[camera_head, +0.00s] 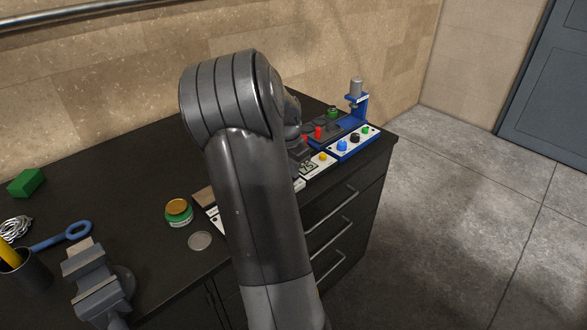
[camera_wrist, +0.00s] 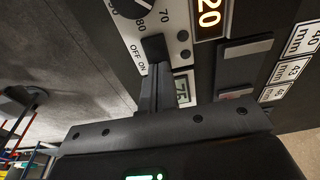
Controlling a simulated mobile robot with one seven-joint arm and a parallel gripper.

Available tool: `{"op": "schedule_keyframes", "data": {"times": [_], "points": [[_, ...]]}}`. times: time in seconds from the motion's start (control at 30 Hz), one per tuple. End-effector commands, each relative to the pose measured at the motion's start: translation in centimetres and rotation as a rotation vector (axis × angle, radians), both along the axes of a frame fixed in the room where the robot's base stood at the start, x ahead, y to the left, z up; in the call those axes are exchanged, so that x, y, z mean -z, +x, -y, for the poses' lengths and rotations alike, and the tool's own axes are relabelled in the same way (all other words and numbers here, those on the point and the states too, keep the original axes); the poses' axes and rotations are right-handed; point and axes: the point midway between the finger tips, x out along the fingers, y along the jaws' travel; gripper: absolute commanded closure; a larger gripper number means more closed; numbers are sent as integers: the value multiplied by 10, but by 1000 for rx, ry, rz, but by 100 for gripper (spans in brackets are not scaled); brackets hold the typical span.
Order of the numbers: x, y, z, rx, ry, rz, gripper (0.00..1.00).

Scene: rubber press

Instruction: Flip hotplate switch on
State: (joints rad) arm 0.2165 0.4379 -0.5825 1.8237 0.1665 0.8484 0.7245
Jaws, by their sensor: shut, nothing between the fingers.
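In the wrist view my gripper (camera_wrist: 154,78) is shut and empty, its narrow dark fingers reaching up to a light control panel (camera_wrist: 180,15). The fingertips are at a small black piece (camera_wrist: 155,46) beside the "OFF ON" label (camera_wrist: 137,62). This piece looks like the switch, but dark on dark, I cannot tell where the fingers end, whether they touch it, or which way it is set. The panel also has a dial with numbers (camera_wrist: 127,8) and an orange display reading 20 (camera_wrist: 209,18). In the head view my arm hides the fingertips and the switch.
In the head view, a blue-edged button box (camera_head: 353,145) and a small blue press (camera_head: 356,100) stand right of my arm. A green-and-orange jar (camera_head: 178,212), a round lid (camera_head: 200,241) and a grey vise (camera_head: 95,280) are left of it. Drawers (camera_head: 335,220) are below.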

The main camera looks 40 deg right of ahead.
Motion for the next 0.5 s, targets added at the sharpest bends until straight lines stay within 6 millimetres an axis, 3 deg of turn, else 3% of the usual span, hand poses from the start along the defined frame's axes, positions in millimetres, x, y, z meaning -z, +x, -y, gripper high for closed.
{"op": "schedule_keyframes", "data": {"times": [0.5], "points": [[4,0,-3,0,45,-4,100]]}}
